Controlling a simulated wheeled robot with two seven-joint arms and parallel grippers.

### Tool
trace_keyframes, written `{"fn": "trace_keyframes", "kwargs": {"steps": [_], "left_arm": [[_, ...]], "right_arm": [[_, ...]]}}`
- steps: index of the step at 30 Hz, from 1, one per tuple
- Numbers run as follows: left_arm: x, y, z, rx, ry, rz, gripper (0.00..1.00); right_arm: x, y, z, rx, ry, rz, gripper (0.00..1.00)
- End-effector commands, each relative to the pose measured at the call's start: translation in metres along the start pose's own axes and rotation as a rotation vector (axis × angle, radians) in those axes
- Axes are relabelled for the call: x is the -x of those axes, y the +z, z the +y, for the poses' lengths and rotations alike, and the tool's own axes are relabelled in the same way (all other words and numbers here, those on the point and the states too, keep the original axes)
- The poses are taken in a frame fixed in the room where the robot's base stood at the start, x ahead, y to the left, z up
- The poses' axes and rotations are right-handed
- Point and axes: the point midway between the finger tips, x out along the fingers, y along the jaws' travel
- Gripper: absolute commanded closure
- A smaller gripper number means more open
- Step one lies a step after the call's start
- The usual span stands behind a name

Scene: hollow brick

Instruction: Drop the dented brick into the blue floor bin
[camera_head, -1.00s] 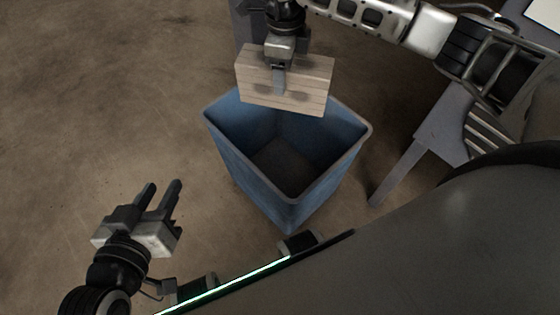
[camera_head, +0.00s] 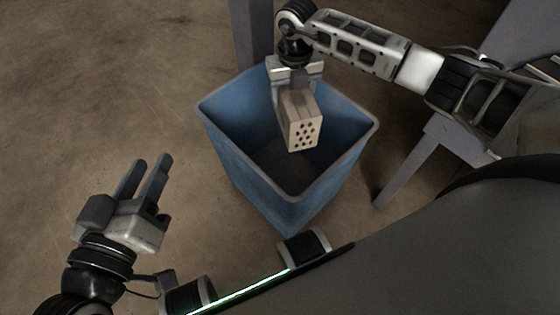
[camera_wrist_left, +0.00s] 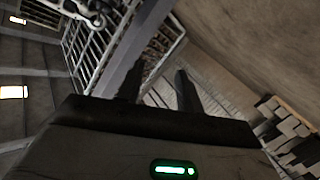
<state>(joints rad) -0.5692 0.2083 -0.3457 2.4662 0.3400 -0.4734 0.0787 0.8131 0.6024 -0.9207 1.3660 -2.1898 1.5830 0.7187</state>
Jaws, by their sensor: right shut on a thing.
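The brick (camera_head: 301,124) is pale and hollow, with several dark holes in the end that faces the head camera. My right gripper (camera_head: 293,95) is shut on it and holds it over the open mouth of the blue floor bin (camera_head: 247,168). The brick's far end is hidden by the gripper, and I cannot make out a dent. From this angle I cannot tell whether its lower part is below the bin's rim. My left gripper (camera_head: 142,177) is open and empty, left of the bin. Its fingers also show in the left wrist view (camera_wrist_left: 157,82).
A grey post (camera_head: 250,40) stands right behind the bin, and a grey table leg (camera_head: 408,170) stands to its right. The floor (camera_head: 90,80) on the left is clear. In the left wrist view, a metal rack (camera_wrist_left: 90,45) and stacked blocks (camera_wrist_left: 288,125) show.

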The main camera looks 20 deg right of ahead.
Motion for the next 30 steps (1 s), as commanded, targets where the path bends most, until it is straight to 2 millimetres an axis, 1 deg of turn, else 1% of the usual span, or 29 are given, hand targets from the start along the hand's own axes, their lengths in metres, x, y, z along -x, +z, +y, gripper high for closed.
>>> {"fn": "trace_keyframes", "kwargs": {"steps": [1, 6, 18, 19, 20, 21, 22, 30], "left_arm": [[-0.001, 0.002, -0.001, 0.015, 0.011, 0.015, 0.64], [-0.002, -0.001, 0.003, 0.059, 0.040, 0.043, 0.64], [-0.001, -0.005, 0.006, 0.078, 0.052, 0.055, 0.64], [-0.001, -0.005, 0.006, 0.078, 0.052, 0.055, 0.64], [-0.001, -0.005, 0.006, 0.078, 0.052, 0.055, 0.64], [-0.001, -0.005, 0.006, 0.078, 0.052, 0.055, 0.64], [-0.001, -0.005, 0.006, 0.078, 0.052, 0.055, 0.64], [-0.001, -0.005, 0.005, 0.076, 0.051, 0.055, 0.64]], "right_arm": [[-0.007, 0.001, 0.001, 0.000, 0.003, -0.005, 0.93], [-0.017, 0.002, 0.001, 0.001, 0.003, -0.005, 0.93], [-0.019, 0.002, 0.001, 0.002, 0.003, -0.005, 0.93], [-0.019, 0.002, 0.001, 0.002, 0.003, -0.005, 0.34], [-0.019, 0.001, 0.001, 0.002, 0.003, -0.005, 0.25], [-0.019, 0.001, 0.001, 0.002, 0.003, -0.005, 0.14], [-0.019, 0.001, 0.001, 0.002, 0.002, -0.004, 0.11], [-0.022, -0.001, 0.000, 0.002, -0.001, 0.002, 0.11]]}}
